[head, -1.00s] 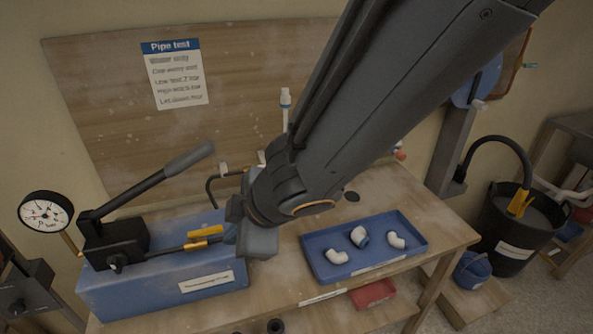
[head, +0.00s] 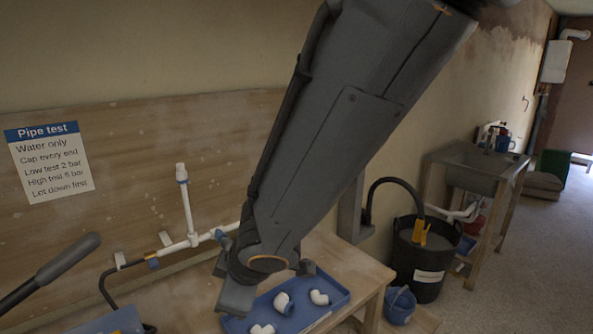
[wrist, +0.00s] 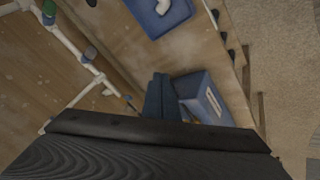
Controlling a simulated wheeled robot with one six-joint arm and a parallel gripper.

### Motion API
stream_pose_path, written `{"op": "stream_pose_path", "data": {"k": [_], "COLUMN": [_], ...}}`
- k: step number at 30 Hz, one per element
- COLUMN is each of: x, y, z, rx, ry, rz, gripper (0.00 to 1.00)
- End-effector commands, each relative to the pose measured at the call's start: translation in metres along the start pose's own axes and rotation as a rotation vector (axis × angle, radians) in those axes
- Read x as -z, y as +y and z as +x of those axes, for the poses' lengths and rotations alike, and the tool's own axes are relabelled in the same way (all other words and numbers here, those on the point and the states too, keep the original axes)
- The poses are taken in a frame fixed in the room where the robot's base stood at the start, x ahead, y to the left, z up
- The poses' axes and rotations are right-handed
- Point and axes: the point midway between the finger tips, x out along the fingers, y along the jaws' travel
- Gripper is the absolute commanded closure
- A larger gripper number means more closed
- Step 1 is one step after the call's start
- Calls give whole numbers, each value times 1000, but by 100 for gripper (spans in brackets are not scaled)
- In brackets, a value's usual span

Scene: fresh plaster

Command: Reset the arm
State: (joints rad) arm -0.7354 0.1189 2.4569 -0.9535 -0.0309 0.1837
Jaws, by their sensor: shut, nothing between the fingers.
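My arm reaches down from the top of the head view over the workbench (head: 335,262). My gripper (head: 236,298) is at its lower end, left of the blue tray (head: 322,318) in the picture and partly covering its near left side. In the wrist view, my gripper (wrist: 159,96) shows as two dark fingers shut together with nothing between them. A blue box (wrist: 203,97) with a white label lies just right of the fingers there; I cannot tell the gap between them.
White elbow fittings (head: 319,297) lie in the tray. White pipework (head: 188,215) runs along the backboard (head: 130,150). A pump handle (head: 68,262) juts in at left. A black bucket (head: 425,262), a blue pail (head: 399,306) and a sink (head: 475,167) stand right.

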Motion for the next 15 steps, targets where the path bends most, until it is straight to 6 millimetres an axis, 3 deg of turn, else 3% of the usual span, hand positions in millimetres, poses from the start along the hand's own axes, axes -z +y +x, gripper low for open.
{"op": "stream_pose_path", "data": {"k": [1, 3, 6, 12, 15], "x": [-35, -80, -144, -255, -295], "y": [20, 40, 56, 53, 39], "z": [2, 0, -7, -30, -42], "rx": [-33, -68, -107, -142, -139], "ry": [-55, -131, -235, -412, -474], "rz": [108, 257, 473, 913, 1117], "gripper": [100, 100, 100, 100, 100]}}
